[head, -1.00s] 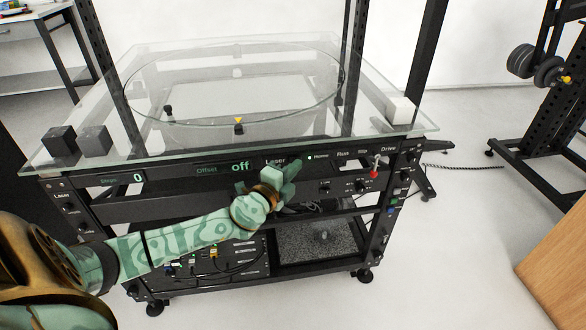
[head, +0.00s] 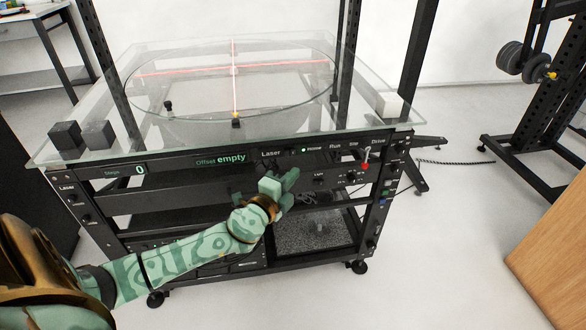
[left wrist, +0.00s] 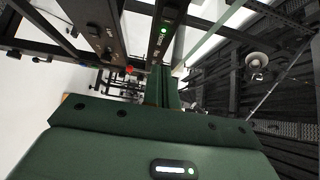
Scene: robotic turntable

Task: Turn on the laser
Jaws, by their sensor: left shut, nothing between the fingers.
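The turntable rig stands ahead with a glass top (head: 330,125) and a round glass disc (head: 300,92). A red laser cross (head: 235,72) now shines over the disc. My left gripper (head: 290,177) is shut and empty, just below and right of the "Laser" label. Whether it touches the panel is unclear. My right gripper is out of view.
Dark cubes (head: 82,134) sit on the glass at the left and a white cube (head: 388,104) at the right. A red-tipped switch (head: 365,165) is on the panel's right. A weight rack (head: 535,75) stands at the right.

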